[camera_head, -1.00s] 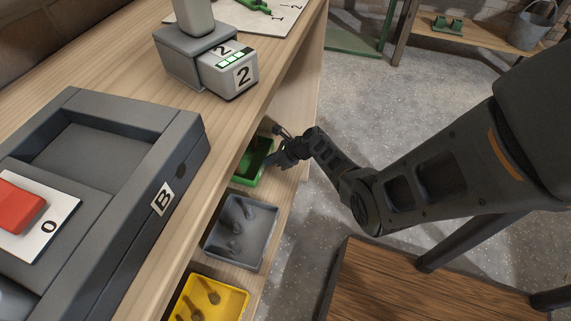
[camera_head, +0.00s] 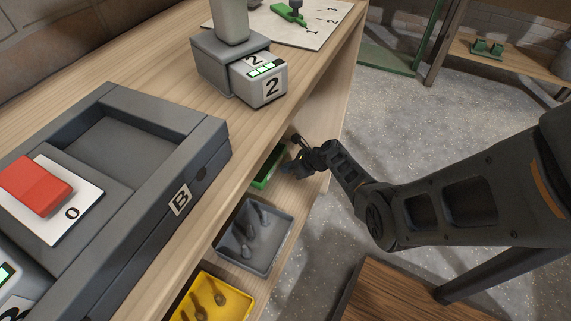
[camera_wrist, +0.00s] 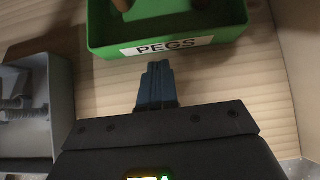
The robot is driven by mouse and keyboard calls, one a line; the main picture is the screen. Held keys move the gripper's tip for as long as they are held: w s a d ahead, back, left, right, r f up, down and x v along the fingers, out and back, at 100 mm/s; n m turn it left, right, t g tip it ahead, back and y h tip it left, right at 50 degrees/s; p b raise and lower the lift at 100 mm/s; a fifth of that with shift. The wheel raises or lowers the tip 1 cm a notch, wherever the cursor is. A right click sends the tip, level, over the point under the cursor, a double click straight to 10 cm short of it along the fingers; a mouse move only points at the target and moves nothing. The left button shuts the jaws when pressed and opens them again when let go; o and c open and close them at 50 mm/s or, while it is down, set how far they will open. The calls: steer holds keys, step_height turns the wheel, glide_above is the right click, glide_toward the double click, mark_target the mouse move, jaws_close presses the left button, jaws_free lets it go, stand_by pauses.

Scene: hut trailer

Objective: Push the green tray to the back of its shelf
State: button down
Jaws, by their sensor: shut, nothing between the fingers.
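The green tray (camera_head: 268,170) sits on the shelf under the bench top, mostly hidden by the bench's edge in the head view. In the wrist view the green tray (camera_wrist: 206,44) shows its front wall with a "PEGS" label and brown pegs inside. My gripper (camera_wrist: 158,68) is shut and empty, its fingertips just in front of the label; I cannot tell whether they touch it. In the head view my gripper (camera_head: 290,168) reaches in at the tray's front right side.
A grey tray (camera_head: 279,231) and a yellow tray (camera_head: 241,301) stand nearer along the same shelf; the grey tray also shows at left in the wrist view (camera_wrist: 62,95). A wooden side panel (camera_wrist: 302,40) is close on the right. A brown wooden surface (camera_head: 400,295) stands below my arm.

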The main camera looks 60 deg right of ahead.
steer(key=p+v, duration=0.4)
steer(key=v, duration=0.7)
steer(key=shift+s+f+p, duration=0.25)
steer(key=shift+f+p, duration=0.05)
steer(key=shift+p, duration=0.1)
steer(key=s+a+r+n+h+p, duration=0.1)
steer(key=s+a+r+n+p, duration=0.15)
steer(key=s+a+n, duration=0.35)
steer(key=s+a+r+n+h+p, duration=0.1)
steer(key=s+a+r+n, duration=0.2)
steer(key=a, duration=0.5)
steer(key=s+a+r+n+h+p, duration=0.1)
steer(key=s+a+r+n+p, duration=0.15)
steer(key=a+n, duration=0.4)
steer(key=s+a+r+n+t+p, duration=0.1)
steer(key=r+n, duration=0.5)
steer(key=r, duration=0.6)
steer(key=s+a+r+n+t+y+p, duration=0.1)
steer(key=s+a+r+n, duration=0.5)
steer(key=r, duration=0.7)
steer(key=s+a+r+n+t+y+p, duration=0.1)
steer(key=s+a+r+n+t+p, duration=0.1)
steer(key=r+n, duration=0.5)
steer(key=s+a+r+t, duration=0.1)
steer(key=s+a+r, duration=0.1)
steer(key=r, duration=0.4)
steer(key=shift+a+r+t, duration=0.2)
steer(key=shift+a+t, duration=0.2)
steer(key=shift+a, duration=0.45)
steer(key=shift+n, duration=0.25)
